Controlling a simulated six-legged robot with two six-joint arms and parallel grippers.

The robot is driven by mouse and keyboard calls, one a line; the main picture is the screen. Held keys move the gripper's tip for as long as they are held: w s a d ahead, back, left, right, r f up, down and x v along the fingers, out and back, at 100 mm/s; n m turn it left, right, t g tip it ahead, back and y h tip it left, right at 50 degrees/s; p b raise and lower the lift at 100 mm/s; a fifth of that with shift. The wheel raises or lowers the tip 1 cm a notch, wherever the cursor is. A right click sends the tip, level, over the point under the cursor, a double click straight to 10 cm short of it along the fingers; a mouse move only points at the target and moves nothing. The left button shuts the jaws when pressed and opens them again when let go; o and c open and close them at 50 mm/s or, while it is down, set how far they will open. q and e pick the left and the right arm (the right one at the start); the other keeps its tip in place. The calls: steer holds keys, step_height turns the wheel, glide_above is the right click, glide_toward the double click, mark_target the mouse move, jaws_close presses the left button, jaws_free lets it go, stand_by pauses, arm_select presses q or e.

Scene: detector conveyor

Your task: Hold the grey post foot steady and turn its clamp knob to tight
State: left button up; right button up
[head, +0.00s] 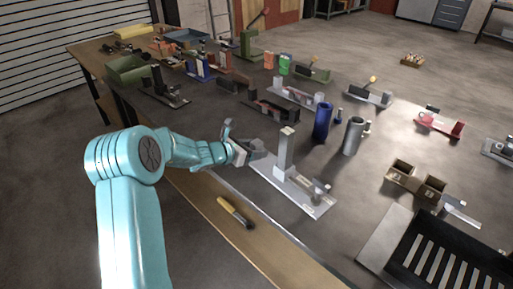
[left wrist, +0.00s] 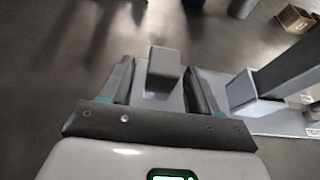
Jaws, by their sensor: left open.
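The grey post foot (head: 300,196) is a long light-grey plate on the bench, with a tall square post (head: 286,150) rising from it. A small clamp part with a knob (head: 320,190) sits toward its right end, by small labels. My left gripper (head: 250,149) is at the plate's left end. In the left wrist view its open fingers (left wrist: 158,80) stand on either side of a grey block (left wrist: 164,66), with gaps visible. The post (left wrist: 290,70) rises to the right there, and a label is cut off at the edge. My right gripper is not in view.
A yellow-handled tool (head: 234,211) lies on the bench's wooden front edge. A blue cylinder (head: 322,122) and a grey cylinder (head: 353,136) stand behind the foot. Brown boxes (head: 416,183) and a black slatted tray (head: 450,255) are to the right.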

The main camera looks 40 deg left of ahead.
arm_select(q)
steer(key=shift+w+d+f, duration=0.15)
steer(key=shift+w, duration=0.4)
steer(key=shift+w+f, duration=0.1)
steer(key=shift+w, duration=0.05)
jaws_close()
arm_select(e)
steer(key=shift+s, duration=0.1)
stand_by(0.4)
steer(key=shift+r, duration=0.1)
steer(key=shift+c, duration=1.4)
